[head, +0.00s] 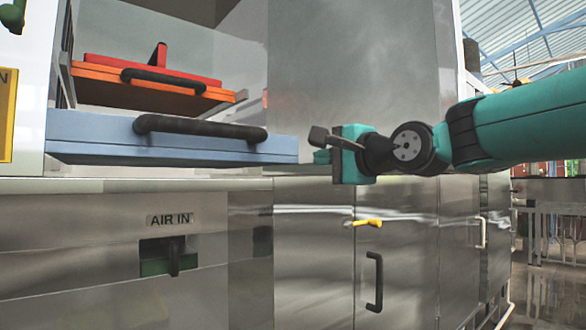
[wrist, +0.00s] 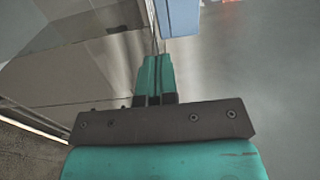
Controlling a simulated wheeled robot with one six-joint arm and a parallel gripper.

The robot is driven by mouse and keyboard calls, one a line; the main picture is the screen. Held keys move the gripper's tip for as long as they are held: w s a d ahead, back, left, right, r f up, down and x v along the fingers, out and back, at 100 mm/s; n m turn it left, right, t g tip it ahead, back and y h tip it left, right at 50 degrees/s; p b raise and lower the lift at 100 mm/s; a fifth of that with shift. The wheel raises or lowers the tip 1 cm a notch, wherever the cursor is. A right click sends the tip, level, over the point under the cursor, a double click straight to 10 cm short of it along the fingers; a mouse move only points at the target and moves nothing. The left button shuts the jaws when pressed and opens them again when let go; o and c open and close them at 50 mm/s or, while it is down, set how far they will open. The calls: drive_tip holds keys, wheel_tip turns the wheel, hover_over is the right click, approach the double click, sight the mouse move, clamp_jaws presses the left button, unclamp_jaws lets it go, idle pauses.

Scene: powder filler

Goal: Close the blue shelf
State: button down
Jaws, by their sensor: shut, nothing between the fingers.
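The blue shelf (head: 90,140) juts out of the machine at the left of the head view, with a black bar handle (head: 200,129) on its front. It stands pulled out, over the counter ledge. My gripper (head: 322,157) is shut and empty, just right of the shelf's right end, its fingers pointing left toward it. In the wrist view, the closed fingers (wrist: 153,72) point up toward a blue edge of the shelf (wrist: 178,18), with a small gap that I cannot judge exactly.
An orange shelf (head: 105,82) with a red top and black handle sits above the blue one. Below are an AIR IN panel (head: 170,220), a yellow lever (head: 368,223) and a black door handle (head: 374,282). A steel wall (head: 350,60) stands behind my gripper.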

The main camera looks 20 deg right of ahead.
sight(285, 160)
drive_tip(key=p+x, duration=0.2)
drive_tip(key=x, duration=0.2)
drive_tip(key=p+x, duration=0.2)
drive_tip(key=x, duration=0.2)
drive_tip(key=shift+w+a+r+p, duration=0.15)
drive_tip(key=shift+w+r+p, duration=0.05)
drive_tip(key=shift+w+p, duration=0.15)
drive_tip(key=shift+w+a+f, duration=0.1)
drive_tip(key=shift+w, duration=0.25)
drive_tip(key=shift+a, duration=0.1)
